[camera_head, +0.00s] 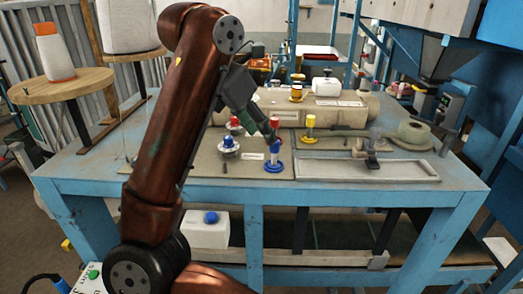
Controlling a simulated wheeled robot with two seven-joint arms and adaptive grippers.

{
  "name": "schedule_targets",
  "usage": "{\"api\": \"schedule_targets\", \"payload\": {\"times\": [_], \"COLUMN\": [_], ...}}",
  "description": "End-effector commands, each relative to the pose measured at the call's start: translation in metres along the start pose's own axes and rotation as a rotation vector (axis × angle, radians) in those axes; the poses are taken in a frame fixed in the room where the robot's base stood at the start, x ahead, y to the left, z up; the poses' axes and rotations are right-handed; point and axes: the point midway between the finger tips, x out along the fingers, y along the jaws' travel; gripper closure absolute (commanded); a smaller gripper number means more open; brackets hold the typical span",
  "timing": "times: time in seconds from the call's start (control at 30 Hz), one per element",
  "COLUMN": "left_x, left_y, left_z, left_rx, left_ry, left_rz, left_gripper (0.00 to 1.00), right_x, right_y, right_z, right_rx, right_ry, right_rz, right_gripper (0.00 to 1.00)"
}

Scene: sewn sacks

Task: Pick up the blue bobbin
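Two upright pieces with blue parts stand on the blue table. One bobbin (228,142) has a blue top over a pale round base. The other (274,166) has a blue round base, with a red top above it. I cannot tell for sure which is the blue bobbin.
A shallow metal tray (420,178) lies at the table's front right. A beige machine body (350,113) runs along the back. A round stool (60,88) with a thread cone stands at left.

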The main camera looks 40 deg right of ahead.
Motion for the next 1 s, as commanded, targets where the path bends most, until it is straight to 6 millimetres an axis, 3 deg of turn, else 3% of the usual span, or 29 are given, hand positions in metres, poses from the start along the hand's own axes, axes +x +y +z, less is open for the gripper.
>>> {"api": "schedule_targets", "payload": {"times": [0.6,0.9,1.0], "left_x": [0.004,0.004,0.004], "left_y": [0.0,0.001,0.001], "left_z": [0.001,0.001,0.001], "left_rx": [0.0,0.0,0.0], "left_ry": [-0.002,-0.002,-0.002], "left_rz": [0.0,0.001,0.001], "left_gripper": [1.0,1.0,1.0], "right_x": [0.072,0.076,0.076], "right_y": [-0.007,-0.007,-0.007], "right_z": [0.001,0.002,0.002], "right_rx": [-0.005,-0.004,-0.004], "right_ry": [0.0,-0.002,-0.002], "right_rz": [0.0,0.0,0.0], "right_gripper": [0.61,0.61,0.68]}}
